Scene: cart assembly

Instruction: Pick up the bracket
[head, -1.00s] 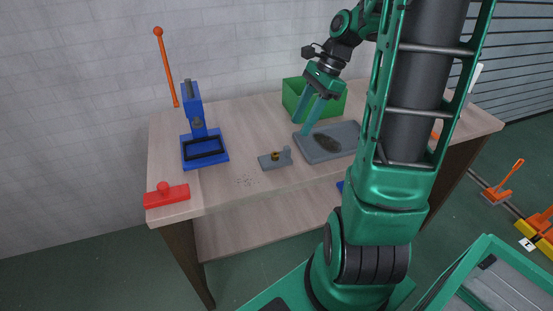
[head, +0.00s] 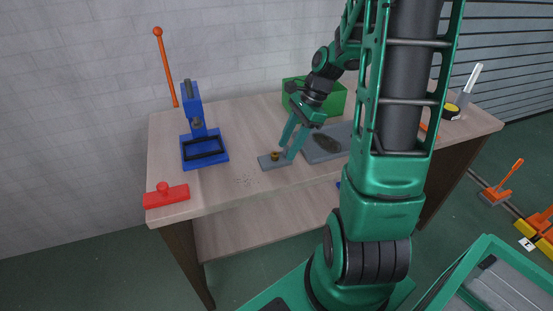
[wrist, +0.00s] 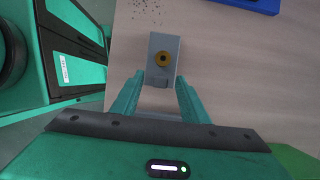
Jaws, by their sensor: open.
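The bracket (head: 268,164) is a small grey plate with an upright part and a brass-coloured ring, lying on the workbench near its front edge. It also shows in the wrist view (wrist: 157,43), where the ring sits in the middle of the plate. My gripper (head: 288,150) is open, with its two green fingers at the right end of the bracket. In the wrist view my gripper (wrist: 160,80) has one finger on each side of the bracket's near end, where the upright part is. I cannot tell whether the fingers touch it.
A blue press (head: 205,147) stands left on the workbench (head: 235,115), with a red block (head: 166,196) at the front left corner. A grey tray (head: 313,154) and a green bin (head: 332,104) are to the right of the bracket. Small specks lie left of the bracket.

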